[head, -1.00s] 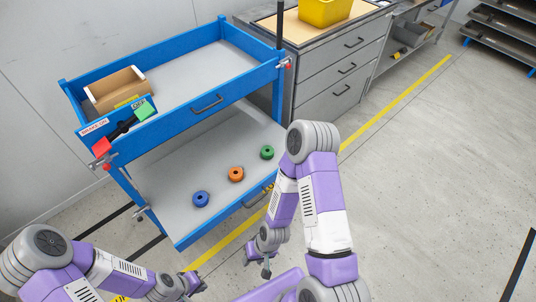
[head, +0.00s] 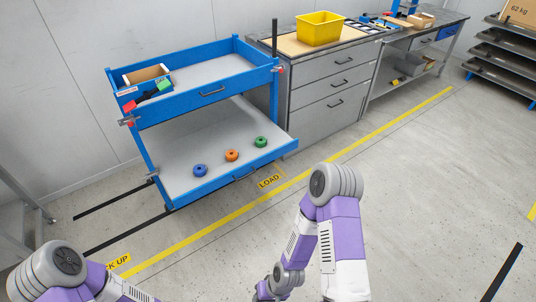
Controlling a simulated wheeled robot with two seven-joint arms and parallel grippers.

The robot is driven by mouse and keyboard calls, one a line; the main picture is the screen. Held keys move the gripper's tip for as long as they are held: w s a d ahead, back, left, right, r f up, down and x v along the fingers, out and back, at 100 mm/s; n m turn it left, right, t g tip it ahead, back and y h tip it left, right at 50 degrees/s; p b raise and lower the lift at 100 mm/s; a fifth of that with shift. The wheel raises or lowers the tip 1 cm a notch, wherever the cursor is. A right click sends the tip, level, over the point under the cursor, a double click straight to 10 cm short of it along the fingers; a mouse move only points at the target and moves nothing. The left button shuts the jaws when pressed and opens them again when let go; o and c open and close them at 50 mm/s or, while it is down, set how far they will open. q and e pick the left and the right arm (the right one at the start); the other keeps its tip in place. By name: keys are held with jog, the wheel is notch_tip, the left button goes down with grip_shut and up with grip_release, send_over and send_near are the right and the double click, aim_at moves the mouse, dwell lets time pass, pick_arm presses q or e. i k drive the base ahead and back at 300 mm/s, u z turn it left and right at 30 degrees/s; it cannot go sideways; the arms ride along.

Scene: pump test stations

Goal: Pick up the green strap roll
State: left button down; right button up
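The green strap roll (head: 261,142) lies on the lower shelf of the blue cart (head: 172,196), at the right end of a row of three rolls. An orange roll (head: 232,155) is to its left, and a blue roll (head: 200,170) is further left, near the shelf's front edge. The rolls lie apart from each other. Both my arms are well short of the cart, in the foreground. The picture's bottom edge cuts off both arms, and neither gripper's fingers show.
The cart's upper tray (head: 205,75) holds an open cardboard box (head: 146,75) at its left. A grey drawer cabinet (head: 330,92) with a yellow bin (head: 319,28) stands right of the cart. Open floor with a yellow line (head: 330,160) lies between me and the cart.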

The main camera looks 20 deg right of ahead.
aim_at(260, 142)
jog(key=z, duration=0.7)
jog(key=i, duration=1.7)
jog(key=u, duration=0.75)
jog(key=i, duration=0.35)
jog(key=u, duration=0.25)
